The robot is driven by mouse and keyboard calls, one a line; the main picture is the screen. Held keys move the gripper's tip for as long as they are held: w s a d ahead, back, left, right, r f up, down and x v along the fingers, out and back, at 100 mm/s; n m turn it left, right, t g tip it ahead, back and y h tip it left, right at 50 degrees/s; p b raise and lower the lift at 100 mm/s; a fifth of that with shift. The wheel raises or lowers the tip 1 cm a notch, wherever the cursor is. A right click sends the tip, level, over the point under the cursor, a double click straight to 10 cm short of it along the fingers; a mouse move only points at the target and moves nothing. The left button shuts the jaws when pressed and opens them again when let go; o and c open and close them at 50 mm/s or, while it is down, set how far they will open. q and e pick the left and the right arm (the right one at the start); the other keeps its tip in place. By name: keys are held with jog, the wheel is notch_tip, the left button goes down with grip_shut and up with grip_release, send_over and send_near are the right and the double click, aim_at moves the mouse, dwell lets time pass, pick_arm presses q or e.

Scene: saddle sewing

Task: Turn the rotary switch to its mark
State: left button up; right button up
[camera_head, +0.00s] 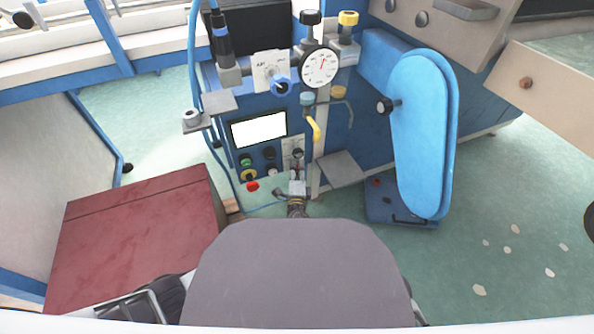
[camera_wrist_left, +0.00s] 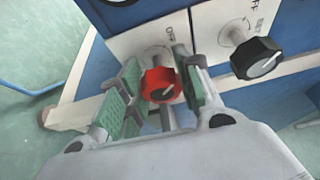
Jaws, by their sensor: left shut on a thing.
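In the head view my left gripper (camera_head: 298,178) is low in front of the control panel, and the red knob is hidden there. My right gripper is not in view.
A black knob (camera_wrist_left: 257,58) on a similar plate stands close to the right of the gripper. In the head view are a white display (camera_head: 259,130), a round gauge (camera_head: 319,66), a yellow lever (camera_head: 314,129), a grey shelf (camera_head: 340,169) and a red box (camera_head: 135,238).

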pick_arm(q)
jog(key=shift+n, duration=0.3)
dwell(0.4)
jog(key=o, duration=1)
jog(key=shift+o, duration=0.2)
jog(key=shift+m+g, duration=0.4)
jog(key=shift+m, duration=0.8)
jog(key=shift+r+m+p, duration=0.1)
jog(key=shift+m+p, duration=0.3)
jog(key=shift+m, duration=0.1)
